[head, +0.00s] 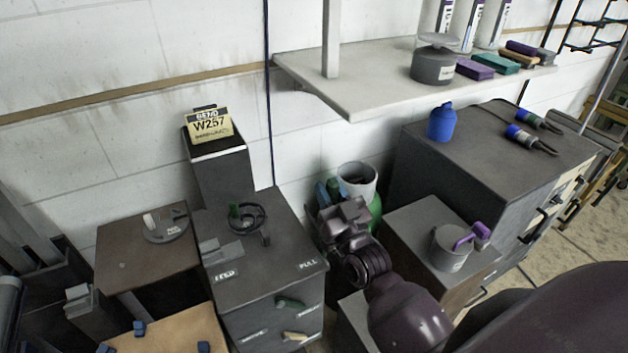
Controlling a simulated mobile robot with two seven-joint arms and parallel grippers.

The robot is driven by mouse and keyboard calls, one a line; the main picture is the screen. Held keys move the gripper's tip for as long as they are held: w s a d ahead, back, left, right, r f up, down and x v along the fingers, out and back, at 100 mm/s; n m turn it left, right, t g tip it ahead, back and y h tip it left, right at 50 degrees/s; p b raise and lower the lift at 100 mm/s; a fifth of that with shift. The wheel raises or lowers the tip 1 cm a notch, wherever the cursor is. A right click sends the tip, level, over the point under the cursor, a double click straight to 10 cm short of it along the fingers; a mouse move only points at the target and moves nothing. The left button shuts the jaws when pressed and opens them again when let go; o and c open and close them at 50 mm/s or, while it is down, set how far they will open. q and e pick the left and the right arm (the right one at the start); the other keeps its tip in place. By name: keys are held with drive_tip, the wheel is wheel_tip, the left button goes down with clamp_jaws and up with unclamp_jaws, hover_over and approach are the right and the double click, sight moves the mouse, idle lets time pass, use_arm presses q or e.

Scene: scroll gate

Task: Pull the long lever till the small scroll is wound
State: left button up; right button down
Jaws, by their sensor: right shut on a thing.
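A grey cabinet (265,262) stands left of centre, with a FEED label on the left of its top and a PULL label at its right edge. A dark ring-shaped fitting with a green piece (247,217) sits on its top. My right gripper (335,214) is just right of the cabinet, beyond the PULL label. It is shut on what appears to be the long lever, which the gripper and wrist hide almost wholly. I cannot make out the small scroll for certain. My left gripper is out of view.
A shelf (350,95) juts from the wall above. A grey bin (357,180) stands behind my right gripper. A low cabinet with a mug (449,250) and a larger grey cabinet (480,150) stand to the right. A brown table (150,262) is at the left.

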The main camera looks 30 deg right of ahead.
drive_tip(key=shift+t, duration=0.8)
drive_tip(key=s+b, duration=0.1)
drive_tip(key=s, duration=0.1)
drive_tip(key=s+f+b, duration=0.1)
drive_tip(key=s, duration=0.2)
drive_tip(key=shift+a+f, duration=0.15)
drive_tip(key=shift+f, duration=0.05)
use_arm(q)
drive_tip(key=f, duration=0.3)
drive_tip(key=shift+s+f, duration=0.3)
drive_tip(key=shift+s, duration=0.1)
use_arm(e)
drive_tip(key=shift+s, duration=0.2)
drive_tip(key=shift+r, duration=0.1)
drive_tip(key=c, duration=1)
unclamp_jaws()
drive_tip(key=shift+o, duration=0.2)
